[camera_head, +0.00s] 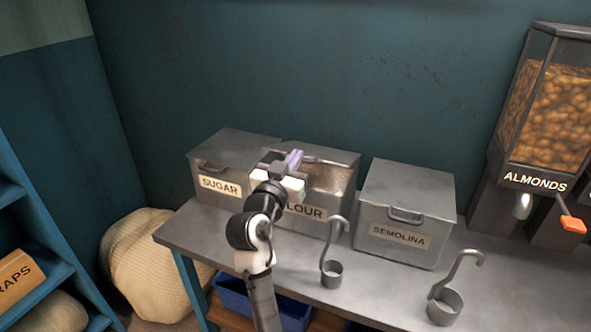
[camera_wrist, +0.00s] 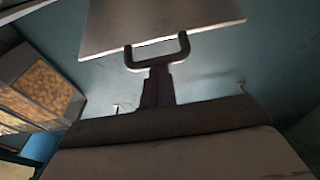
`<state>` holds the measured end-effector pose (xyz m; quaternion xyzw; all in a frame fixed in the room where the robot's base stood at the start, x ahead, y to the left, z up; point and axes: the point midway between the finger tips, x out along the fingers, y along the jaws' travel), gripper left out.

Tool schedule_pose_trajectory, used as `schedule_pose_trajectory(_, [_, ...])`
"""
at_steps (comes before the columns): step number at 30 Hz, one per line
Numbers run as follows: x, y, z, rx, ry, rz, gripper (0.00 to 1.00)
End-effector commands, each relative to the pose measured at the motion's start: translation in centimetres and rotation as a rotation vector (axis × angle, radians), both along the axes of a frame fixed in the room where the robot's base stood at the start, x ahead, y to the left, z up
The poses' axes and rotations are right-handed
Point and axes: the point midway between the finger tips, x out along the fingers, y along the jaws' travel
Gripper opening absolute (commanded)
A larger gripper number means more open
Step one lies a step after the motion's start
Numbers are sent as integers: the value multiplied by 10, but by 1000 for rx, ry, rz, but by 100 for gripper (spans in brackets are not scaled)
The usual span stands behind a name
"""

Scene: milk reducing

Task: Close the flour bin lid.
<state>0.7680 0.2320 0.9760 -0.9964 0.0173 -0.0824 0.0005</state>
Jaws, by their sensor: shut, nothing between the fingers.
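The flour bin (camera_head: 338,203) is the grey metal bin in the middle of the row in the head view, its label partly covered by my arm. Its lid (camera_head: 338,154) appears raised from the front, with the bin's shiny inside partly showing; I cannot tell the exact angle. My gripper (camera_head: 294,159) is over the front left part of this bin, its purple fingers shut and empty. In the wrist view, a grey lid panel (camera_wrist: 150,22) with a U-shaped handle (camera_wrist: 183,50) is just beyond my gripper (camera_wrist: 157,72). I cannot tell whether the fingers touch the handle.
The sugar bin (camera_head: 206,163) stands close on the left, the semolina bin (camera_head: 405,205) on the right, both lidded. Two hooked ladles (camera_head: 331,270) (camera_head: 444,305) stand on the table (camera_head: 376,291). An almond dispenser (camera_head: 545,115) is at the far right. A wall stands behind.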

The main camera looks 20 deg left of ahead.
Motion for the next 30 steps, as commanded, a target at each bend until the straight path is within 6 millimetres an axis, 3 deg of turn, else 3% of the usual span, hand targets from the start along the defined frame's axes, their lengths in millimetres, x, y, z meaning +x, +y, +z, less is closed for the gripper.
schedule_pose_trajectory(1, [-2,0,-19,-1,-23,0,0])
schedule_pose_trajectory(12, [-14,0,-60,-7,-187,-1,0])
schedule_pose_trajectory(30, [-19,0,-97,-8,-238,0,0])
